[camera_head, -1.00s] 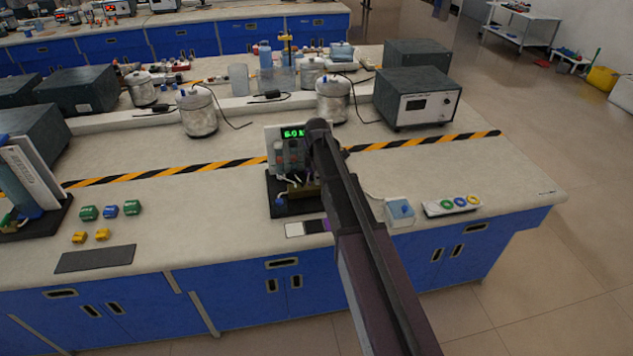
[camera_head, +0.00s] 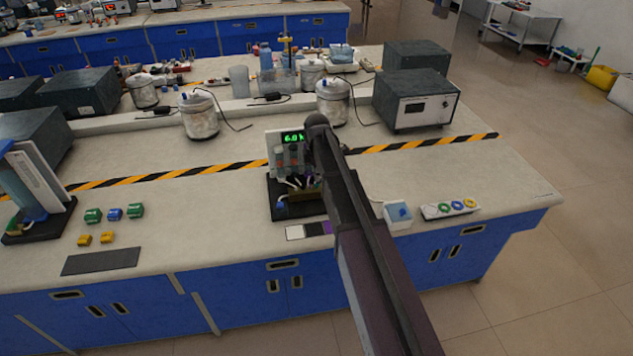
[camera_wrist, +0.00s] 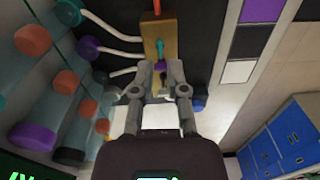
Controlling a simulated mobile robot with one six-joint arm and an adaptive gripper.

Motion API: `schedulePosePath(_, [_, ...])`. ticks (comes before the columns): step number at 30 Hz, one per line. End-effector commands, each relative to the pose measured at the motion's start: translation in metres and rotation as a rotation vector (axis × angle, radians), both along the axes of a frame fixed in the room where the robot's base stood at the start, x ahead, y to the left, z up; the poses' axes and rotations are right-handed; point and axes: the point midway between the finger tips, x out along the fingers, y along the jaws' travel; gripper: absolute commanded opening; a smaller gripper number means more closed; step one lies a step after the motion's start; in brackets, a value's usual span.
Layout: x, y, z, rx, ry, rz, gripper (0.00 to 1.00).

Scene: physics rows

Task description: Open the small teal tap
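A small teal tap (camera_wrist: 160,47) sits on a brass-coloured block (camera_wrist: 150,27) in the upper middle of the wrist view. My gripper (camera_wrist: 161,70) is just below the tap in that view, its two fingers apart with a gap between them. A small dark and brass-coloured part shows in the gap; I cannot tell whether the fingers touch it. In the head view the block (camera_head: 304,196) stands on a dark base (camera_head: 290,212), partly behind my arm. The tap and my fingertips are hidden there.
A panel with a green display (camera_head: 293,137) stands behind the block. In the wrist view, pale tubes and round knobs, such as a purple one (camera_wrist: 88,48), crowd the left. A pale blue box (camera_head: 398,215) lies right of my arm.

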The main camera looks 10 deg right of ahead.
Motion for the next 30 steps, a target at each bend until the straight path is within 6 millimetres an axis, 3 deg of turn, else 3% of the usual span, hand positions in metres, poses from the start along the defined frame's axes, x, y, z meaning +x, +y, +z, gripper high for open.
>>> schedulePosePath(18, [0.0,0.0,0.037,0.0,0.0,0.0,0.19])
schedulePosePath(30, [0.0,0.0,0.038,0.0,0.0,0.0,0.19])
